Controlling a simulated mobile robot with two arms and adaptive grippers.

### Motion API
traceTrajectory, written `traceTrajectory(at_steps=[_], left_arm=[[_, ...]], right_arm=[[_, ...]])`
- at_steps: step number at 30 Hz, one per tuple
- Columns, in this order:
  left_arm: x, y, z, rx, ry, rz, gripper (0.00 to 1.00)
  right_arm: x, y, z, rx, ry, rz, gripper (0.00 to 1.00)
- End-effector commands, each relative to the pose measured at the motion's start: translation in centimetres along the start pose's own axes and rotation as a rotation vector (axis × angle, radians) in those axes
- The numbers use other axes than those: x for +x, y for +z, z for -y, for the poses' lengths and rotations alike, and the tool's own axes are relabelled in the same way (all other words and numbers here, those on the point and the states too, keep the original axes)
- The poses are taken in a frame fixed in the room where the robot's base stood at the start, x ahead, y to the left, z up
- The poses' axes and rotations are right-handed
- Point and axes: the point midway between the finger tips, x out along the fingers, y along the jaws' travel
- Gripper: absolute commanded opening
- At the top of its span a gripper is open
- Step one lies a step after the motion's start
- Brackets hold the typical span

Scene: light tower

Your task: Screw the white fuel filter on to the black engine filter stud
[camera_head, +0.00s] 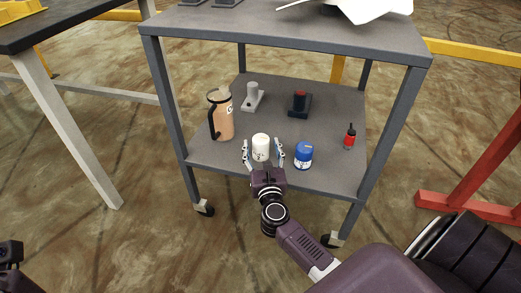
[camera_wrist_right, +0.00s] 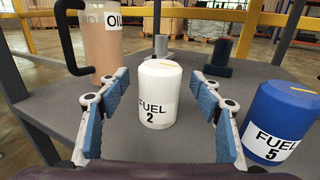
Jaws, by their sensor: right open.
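The white fuel filter (camera_head: 261,147), labelled "FUEL 2", stands upright on the cart's lower shelf. It also shows in the right wrist view (camera_wrist_right: 159,95). My right gripper (camera_head: 263,149) is open, with its blue-padded fingers on either side of the filter. In the right wrist view, gaps show between the filter and both fingers (camera_wrist_right: 160,110). A black mount with a red top (camera_head: 300,103), which looks like the engine filter stud, stands farther back on the shelf. It is dark in the right wrist view (camera_wrist_right: 218,57). Only a dark part of my left arm (camera_head: 10,253) shows at the lower left.
A blue fuel filter (camera_head: 304,155), labelled "FUEL 5", stands close to the right finger. An oil jug (camera_head: 221,115) stands left, a grey mount (camera_head: 252,97) behind, and a small red bottle (camera_head: 349,137) right.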

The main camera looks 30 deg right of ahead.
Motion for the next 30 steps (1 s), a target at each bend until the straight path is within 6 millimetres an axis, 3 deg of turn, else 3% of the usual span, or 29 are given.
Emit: traceTrajectory(at_steps=[5,12,27,30], left_arm=[[0.2,-0.1,-0.1,0.002,0.007,-0.019,0.56],[0.3,0.0,-0.1,0.002,0.008,-0.016,0.56],[0.3,0.0,-0.1,0.002,0.007,-0.018,0.56],[0.3,0.0,-0.1,0.002,0.007,-0.018,0.56]], right_arm=[[2.0,-0.1,0.0,-0.003,0.0,0.001,0.59],[2.1,-0.1,0.0,-0.002,0.0,-0.001,0.59],[2.1,-0.1,0.0,-0.003,0.0,-0.001,0.05],[2.1,0.0,0.0,-0.003,0.0,0.002,0.05]])
